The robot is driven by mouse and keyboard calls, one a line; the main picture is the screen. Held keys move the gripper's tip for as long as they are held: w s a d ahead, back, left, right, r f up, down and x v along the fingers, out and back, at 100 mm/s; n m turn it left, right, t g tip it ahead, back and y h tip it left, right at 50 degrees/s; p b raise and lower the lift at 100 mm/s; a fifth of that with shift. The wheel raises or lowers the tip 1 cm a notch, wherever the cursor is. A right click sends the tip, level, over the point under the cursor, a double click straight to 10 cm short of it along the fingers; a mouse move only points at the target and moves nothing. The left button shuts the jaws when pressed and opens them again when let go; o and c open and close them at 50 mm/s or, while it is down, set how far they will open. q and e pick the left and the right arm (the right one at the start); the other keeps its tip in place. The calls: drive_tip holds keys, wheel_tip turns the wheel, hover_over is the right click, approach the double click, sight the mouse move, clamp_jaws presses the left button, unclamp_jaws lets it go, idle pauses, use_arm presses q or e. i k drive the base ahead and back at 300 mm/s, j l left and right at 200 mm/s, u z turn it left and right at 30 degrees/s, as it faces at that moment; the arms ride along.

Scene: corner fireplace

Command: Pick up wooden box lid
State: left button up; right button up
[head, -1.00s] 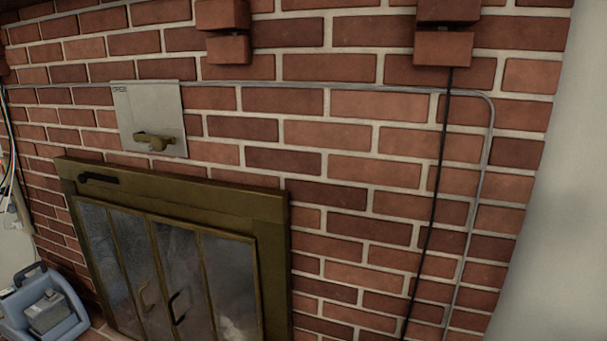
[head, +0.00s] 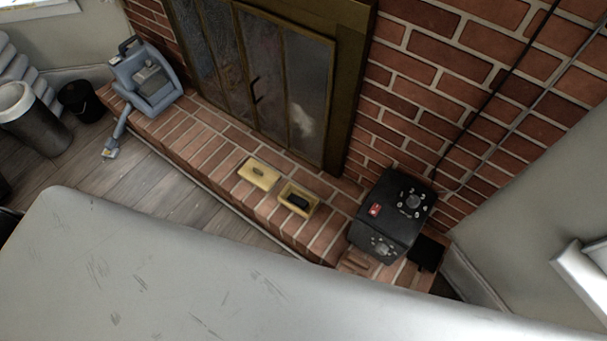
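The wooden box lid (head: 259,174) is a pale yellow, flat rectangular piece with a dark oval spot in its middle. It lies on the brick hearth in front of the fireplace doors. Just to its right is the open wooden box (head: 286,205), of the same colour, with a dark object (head: 298,200) in it. The lid is beside the box, not on it. Neither of my grippers shows in the head view.
The brick hearth (head: 198,137) carries a blue-grey machine (head: 148,80) at left and a black device with a numbered dial (head: 392,214) at right. A large light grey surface (head: 150,270) fills the foreground. Bins stand at far left.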

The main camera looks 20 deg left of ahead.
sight(253, 172)
drive_tip(key=u, duration=0.95)
drive_tip(key=i+j+z, duration=0.15)
drive_tip(key=z, duration=0.35)
drive_tip(key=i+j+z, duration=0.1)
drive_tip(key=j+z, duration=0.4)
drive_tip(key=i+j+z, duration=0.1)
drive_tip(key=j+z, duration=0.15)
drive_tip(key=z, duration=0.2)
